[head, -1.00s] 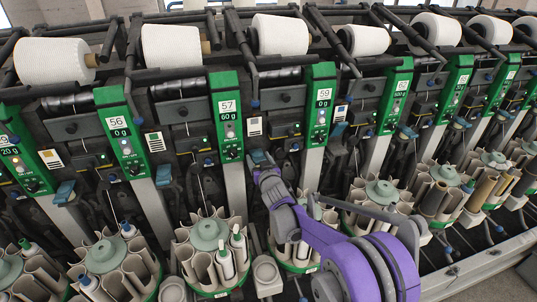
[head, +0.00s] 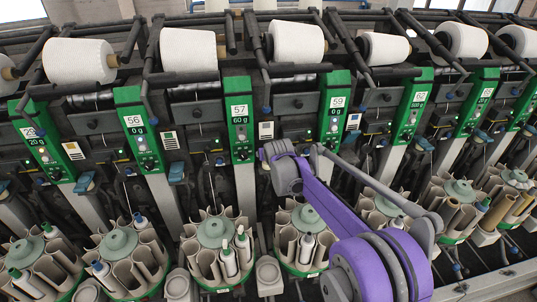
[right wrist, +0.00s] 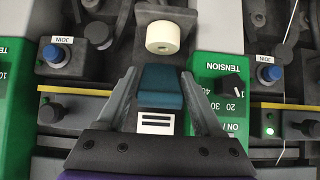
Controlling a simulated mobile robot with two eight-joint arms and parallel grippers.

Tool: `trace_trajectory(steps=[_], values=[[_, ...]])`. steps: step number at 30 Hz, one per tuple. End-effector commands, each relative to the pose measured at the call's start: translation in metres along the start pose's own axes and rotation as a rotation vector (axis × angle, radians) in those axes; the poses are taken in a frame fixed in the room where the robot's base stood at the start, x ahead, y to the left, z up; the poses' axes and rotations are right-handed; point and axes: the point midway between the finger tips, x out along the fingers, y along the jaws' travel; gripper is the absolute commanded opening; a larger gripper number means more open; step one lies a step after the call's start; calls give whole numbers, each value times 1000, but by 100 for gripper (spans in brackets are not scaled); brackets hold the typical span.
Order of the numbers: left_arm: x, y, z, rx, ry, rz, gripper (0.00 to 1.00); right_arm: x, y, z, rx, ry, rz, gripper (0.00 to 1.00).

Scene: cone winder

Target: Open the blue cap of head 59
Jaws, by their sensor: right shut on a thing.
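The head 59 panel (head: 337,105) is a green strip, right of the middle in the head view. A dark blue cap (right wrist: 161,88) shows in the right wrist view, left of a green TENSION panel (right wrist: 223,90). My right gripper (right wrist: 159,75) is shut on this cap, one finger on each side. In the head view my right gripper (head: 264,152) is between the panels of heads 57 and 59, and it hides the cap there. The cap looks closed, above a white striped label (right wrist: 156,122). My left gripper is not in view.
A cream cylinder (right wrist: 166,36) sits just beyond the cap. Blue JOIN buttons (right wrist: 56,54) flank it on both sides. The head 57 panel (head: 239,120) stands left of my gripper. A bobbin magazine (head: 303,238) is below my arm. White yarn cones (head: 295,41) line the top.

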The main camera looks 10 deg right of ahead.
Motion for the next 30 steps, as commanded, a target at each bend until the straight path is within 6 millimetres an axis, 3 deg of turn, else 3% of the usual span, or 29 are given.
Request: trace_trajectory(steps=[1, 9, 25, 26, 29, 30], values=[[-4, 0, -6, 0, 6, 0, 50, -2, 1, -8, 0, -19, 0, 0], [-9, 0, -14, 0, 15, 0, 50, -4, 0, -10, 1, -110, -1, 0], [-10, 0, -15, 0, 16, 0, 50, -5, 0, -10, -1, -131, -1, 0], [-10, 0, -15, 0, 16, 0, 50, -5, 0, -10, -1, -131, -1, 72], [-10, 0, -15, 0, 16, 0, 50, -5, 0, -9, 0, -132, -1, 90], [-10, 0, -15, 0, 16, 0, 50, -5, 0, -9, 0, -133, -1, 91]])
